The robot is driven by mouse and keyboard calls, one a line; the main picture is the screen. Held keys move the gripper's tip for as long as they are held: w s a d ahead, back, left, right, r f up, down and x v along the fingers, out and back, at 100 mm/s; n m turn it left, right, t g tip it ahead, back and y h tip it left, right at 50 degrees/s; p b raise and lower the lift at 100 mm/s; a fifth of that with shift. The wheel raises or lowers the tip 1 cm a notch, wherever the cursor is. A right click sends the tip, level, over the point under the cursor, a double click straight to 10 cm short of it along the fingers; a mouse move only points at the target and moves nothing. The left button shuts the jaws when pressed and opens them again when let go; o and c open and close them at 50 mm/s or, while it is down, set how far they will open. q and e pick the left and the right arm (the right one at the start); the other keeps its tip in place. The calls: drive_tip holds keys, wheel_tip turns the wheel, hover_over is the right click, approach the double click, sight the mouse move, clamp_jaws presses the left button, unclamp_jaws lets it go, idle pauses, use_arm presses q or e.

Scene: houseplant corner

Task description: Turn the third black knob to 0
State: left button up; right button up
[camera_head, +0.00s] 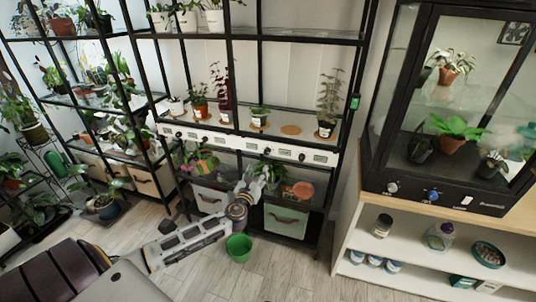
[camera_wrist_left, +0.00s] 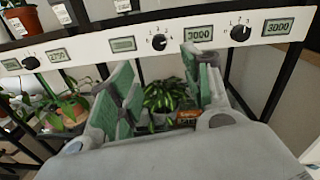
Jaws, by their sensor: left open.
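A white control panel (camera_head: 250,146) runs along the shelf edge, with several black knobs and small green displays. In the left wrist view one black knob (camera_wrist_left: 159,42) sits near the middle, between two displays; the display (camera_wrist_left: 199,34) on its right reads 3000. I take it as the third knob; its pointer direction is too small to read surely. My left gripper (camera_head: 258,178) is open and empty, just below the panel. Its green-padded fingers (camera_wrist_left: 165,80) point up toward the panel, below that knob and not touching it. My right gripper is not in view.
Another knob (camera_wrist_left: 241,33) is at right, and one (camera_wrist_left: 28,63) at left. Potted plants stand on the shelf above; a leafy plant (camera_wrist_left: 170,98) sits behind the fingers. A green bucket (camera_head: 239,247) stands on the floor. A glass cabinet (camera_head: 447,110) is at right.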

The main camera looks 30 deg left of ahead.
use_arm(q)
drive_tip(key=shift+r, duration=0.1)
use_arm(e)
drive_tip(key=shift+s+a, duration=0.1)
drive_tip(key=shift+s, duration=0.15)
use_arm(q)
drive_tip(key=shift+w+a, duration=0.1)
drive_tip(key=shift+w, duration=0.05)
approach(267, 152)
drive_tip(key=shift+w, duration=1.15)
drive_tip(key=shift+w+a+b, duration=0.25)
drive_tip(key=shift+w+a, duration=0.1)
drive_tip(key=shift+w, duration=0.25)
drive_tip(key=shift+w+a+b, duration=0.2)
drive_tip(key=shift+w+a, duration=0.2)
drive_tip(key=shift+w, duration=0.15)
drive_tip(key=shift+x, duration=1.95)
drive_tip(key=shift+w+b, duration=0.15)
drive_tip(key=shift+b, duration=0.15)
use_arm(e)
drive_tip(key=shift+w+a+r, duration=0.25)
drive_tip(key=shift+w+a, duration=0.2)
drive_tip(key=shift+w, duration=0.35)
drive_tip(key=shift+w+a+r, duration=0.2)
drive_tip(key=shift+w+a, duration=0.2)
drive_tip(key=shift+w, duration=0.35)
